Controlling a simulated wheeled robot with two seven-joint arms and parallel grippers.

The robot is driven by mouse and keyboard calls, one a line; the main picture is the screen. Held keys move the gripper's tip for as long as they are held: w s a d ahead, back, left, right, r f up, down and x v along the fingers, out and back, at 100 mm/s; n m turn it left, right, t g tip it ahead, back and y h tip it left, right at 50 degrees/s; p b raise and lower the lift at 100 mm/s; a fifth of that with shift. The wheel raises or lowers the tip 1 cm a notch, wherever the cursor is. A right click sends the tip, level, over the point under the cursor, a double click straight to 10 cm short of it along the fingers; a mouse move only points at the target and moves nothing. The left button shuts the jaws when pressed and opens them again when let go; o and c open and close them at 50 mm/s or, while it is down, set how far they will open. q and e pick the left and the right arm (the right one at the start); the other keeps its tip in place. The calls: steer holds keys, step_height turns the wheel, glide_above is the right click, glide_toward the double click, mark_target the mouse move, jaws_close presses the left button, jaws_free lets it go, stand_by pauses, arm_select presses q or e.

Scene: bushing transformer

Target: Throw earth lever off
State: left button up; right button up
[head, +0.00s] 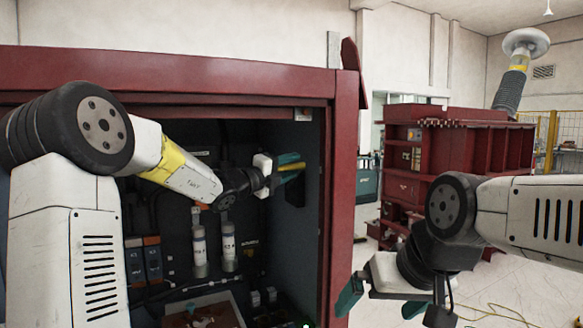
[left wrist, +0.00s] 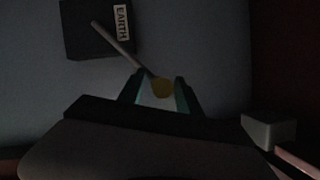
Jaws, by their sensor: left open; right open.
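The earth lever (left wrist: 118,46) is a thin grey rod with a yellow round knob (left wrist: 162,87). It comes out of a dark box (left wrist: 85,30) labelled EARTH on the cabinet's inner wall and slants down to the right in the left wrist view. My left gripper (left wrist: 158,92) is open, with the knob between its teal fingertips; I cannot tell whether they touch it. In the head view, my left gripper (head: 297,168) is inside the cabinet near its right inner wall. My right gripper (head: 394,297) is open and empty outside the cabinet, at the lower right.
The red cabinet (head: 345,130) frames my left arm with its top beam and right post. Fuses (head: 198,245) and switchgear fill its dark inside. A red transformer (head: 455,160) stands behind to the right.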

arm_select(q)
steer(key=v, duration=0.7)
steer(key=shift+s+a, duration=0.1)
steer(key=s+d+f+m+g, duration=0.3)
steer(key=s+d+m+g, duration=0.35)
steer(key=s+m, duration=0.6)
steer(key=s+a+f+m+g+y, duration=0.2)
steer(key=s+f+m+y, duration=0.35)
steer(key=s+m, duration=0.75)
steer(key=s+a+f+m+y, duration=0.2)
steer(key=s+a+f+m, duration=0.1)
steer(key=a+m, duration=0.3)
steer(key=s+a+f+m+y, duration=0.3)
steer(key=a+m, duration=0.4)
steer(key=m, duration=0.4)
steer(key=shift+s+a+f, duration=0.3)
steer(key=shift+s+f, duration=0.45)
steer(key=shift+s, duration=0.35)
